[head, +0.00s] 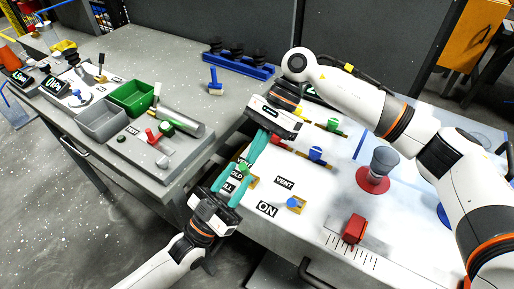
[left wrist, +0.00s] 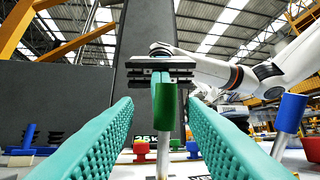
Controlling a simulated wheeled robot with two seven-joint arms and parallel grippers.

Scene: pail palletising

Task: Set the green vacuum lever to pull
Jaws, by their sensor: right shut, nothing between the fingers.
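The green lever (head: 243,167) stands at the left edge of the white bench top, beside labels reading VENT, HOLD and a partly hidden one ending in LL. In the left wrist view the green handle (left wrist: 164,105) on its metal rod is upright between my left fingers, with gaps on both sides. My left gripper (head: 231,186) is open around the lever and shows no contact. My right gripper (head: 256,150) is shut and empty, just beyond the lever. The lever's base is partly hidden.
A blue-handled lever (head: 293,202) stands close by at the VENT and ON labels (head: 267,209). Blue (head: 316,153) and green (head: 333,125) handles stand further back. A red block (head: 354,228) and a grey knob on a red disc (head: 383,162) are to the right.

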